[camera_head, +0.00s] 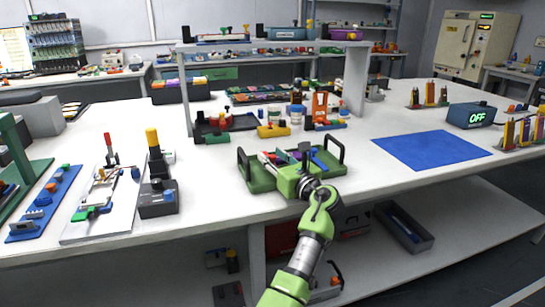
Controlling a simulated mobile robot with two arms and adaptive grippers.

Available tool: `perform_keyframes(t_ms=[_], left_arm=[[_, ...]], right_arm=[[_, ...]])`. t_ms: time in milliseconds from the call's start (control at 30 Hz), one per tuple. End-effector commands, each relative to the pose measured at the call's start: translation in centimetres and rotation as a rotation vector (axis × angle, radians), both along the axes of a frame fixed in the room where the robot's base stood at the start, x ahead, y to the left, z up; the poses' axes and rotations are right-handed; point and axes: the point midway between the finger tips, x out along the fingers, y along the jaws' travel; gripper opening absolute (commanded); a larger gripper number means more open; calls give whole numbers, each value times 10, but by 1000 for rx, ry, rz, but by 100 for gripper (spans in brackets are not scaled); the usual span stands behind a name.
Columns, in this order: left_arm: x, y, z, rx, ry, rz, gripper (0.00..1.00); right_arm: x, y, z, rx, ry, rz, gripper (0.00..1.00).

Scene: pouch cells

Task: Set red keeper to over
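No part is clearly identifiable as the red keeper. Red parts in view include an upright red-tipped lever (108,143) on a white plate (130,218) at the left of the table, and a small red piece among the items in a green tray (262,183) at table centre. My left gripper (304,158) is over the front right of this tray, its green arm rising from the bottom of the picture. Its fingertips are small and mixed with the tray's contents, so I cannot tell their opening or whether they hold anything. My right gripper is out of view.
Bare white table lies between the black block and the tray. A raised shelf (270,44) spans the back.

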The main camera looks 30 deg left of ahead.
Motion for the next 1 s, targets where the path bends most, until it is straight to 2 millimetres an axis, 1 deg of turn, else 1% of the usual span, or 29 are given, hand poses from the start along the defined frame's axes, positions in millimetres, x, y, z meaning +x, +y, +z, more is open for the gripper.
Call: perform_keyframes(t_ms=[200,400,567,867,967,1000], left_arm=[[-16,-31,-1,-1,2,-3,33],[-30,-55,-1,0,1,-2,33],[-35,-62,-1,0,1,-1,33],[-35,-63,0,0,1,-3,34],[-35,-70,2,5,-3,-25,34],[-35,-75,4,8,-7,-42,34]], right_arm=[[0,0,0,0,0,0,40],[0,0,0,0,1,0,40],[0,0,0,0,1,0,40],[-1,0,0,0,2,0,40],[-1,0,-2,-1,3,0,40],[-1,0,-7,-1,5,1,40]])
